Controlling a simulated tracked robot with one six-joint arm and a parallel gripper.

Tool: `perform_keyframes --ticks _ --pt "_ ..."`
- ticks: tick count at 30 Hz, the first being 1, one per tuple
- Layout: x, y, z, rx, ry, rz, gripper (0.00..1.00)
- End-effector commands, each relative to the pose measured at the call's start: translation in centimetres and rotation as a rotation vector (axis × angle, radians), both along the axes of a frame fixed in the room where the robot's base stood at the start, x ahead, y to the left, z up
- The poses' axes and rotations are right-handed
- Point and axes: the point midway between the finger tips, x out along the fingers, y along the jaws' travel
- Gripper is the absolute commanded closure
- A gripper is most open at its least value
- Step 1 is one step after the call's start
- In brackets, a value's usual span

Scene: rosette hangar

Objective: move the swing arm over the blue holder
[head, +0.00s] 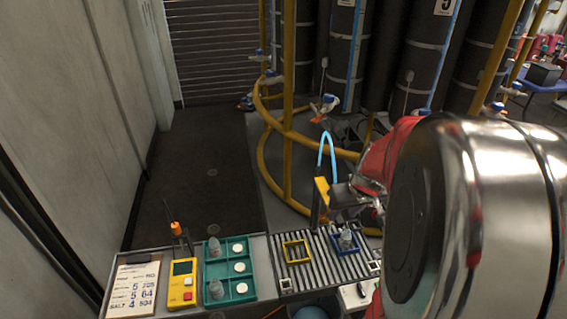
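The blue holder (334,250) is a square frame on the slatted grey tray (318,278), with a small grey-capped bottle (346,239) standing in it. A yellow-and-black upright piece (321,197) with a light-blue looped tube (327,148) rises behind the tray; it appears to be the swing arm. It stands up and left of the blue holder in the picture. My gripper (342,200) is just right of this upright piece, above the blue holder. Its fingers are small and dark, and I cannot tell whether they touch the piece or are open. My own arm hides the right side.
A yellow square holder (297,252) sits left of the blue one. Further left are a teal tray (229,270) with bottles and white discs, a yellow meter (182,284) and a clipboard (133,286). Yellow rails (288,100) and dark cylinders (348,60) stand behind.

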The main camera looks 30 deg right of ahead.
Motion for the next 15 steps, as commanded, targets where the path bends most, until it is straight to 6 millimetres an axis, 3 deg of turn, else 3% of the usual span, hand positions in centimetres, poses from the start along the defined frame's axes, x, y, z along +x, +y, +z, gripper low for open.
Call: perform_keyframes --ticks 6,15 --pt "0.9 -0.2 -2.3 0.002 0.002 -0.001 0.64" --pt "1.3 -0.4 -3.3 -0.001 0.000 0.000 0.64"
